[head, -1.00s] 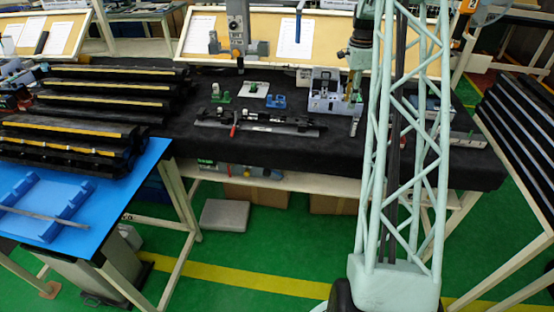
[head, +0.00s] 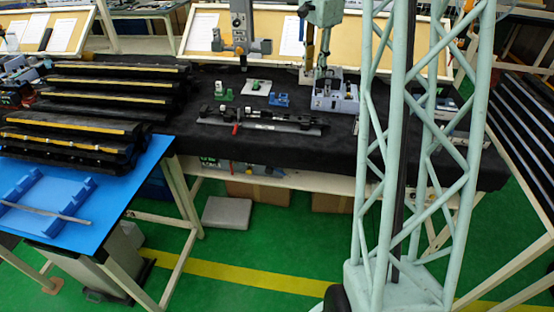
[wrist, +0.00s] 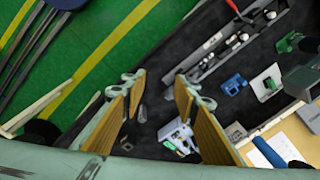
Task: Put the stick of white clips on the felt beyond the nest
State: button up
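My gripper (wrist: 150,88) is open and empty in the wrist view, its two tan-padded fingers apart above the black felt (wrist: 160,60). In the head view my gripper (head: 316,72) is over the far part of the felt (head: 290,155), near a grey boxy device (head: 335,97). A long dark fixture with a red handle (head: 262,121) lies on the felt; it also shows in the wrist view (wrist: 235,45) with small white parts. I cannot tell for certain which piece is the nest. No stick of white clips can be made out clearly.
A thin grey stick (head: 45,212) lies across a blue cradle (head: 28,188) on the blue-topped table at left. Black racks (head: 110,110) stand behind it. Green pieces (head: 225,95) and a blue block (head: 279,99) sit on the felt. A black rack (head: 525,125) is at right.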

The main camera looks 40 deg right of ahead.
jog(key=s+a+r+n, duration=0.3)
jog(key=s+a+r, duration=0.1)
jog(key=a, duration=0.5)
jog(key=s+a+r+n+t, duration=0.1)
jog(key=s+a+r+n, duration=0.3)
jog(key=a, duration=0.5)
jog(key=s+a+r+n, duration=0.2)
jog(key=s+a+r, duration=0.3)
jog(key=a, duration=0.4)
jog(key=s+a+f+n, duration=0.1)
jog(key=s+a+n, duration=0.2)
jog(key=s, duration=0.6)
jog(key=s+a+f+n+t, duration=0.1)
jog(key=s+a+n, duration=0.2)
jog(key=s+a, duration=0.5)
jog(key=s+a+n, duration=0.4)
jog(key=s+a, duration=0.2)
jog(key=s, duration=0.3)
jog(key=shift+s+f+t+y, duration=0.35)
jog(key=shift+f+t+y, duration=0.05)
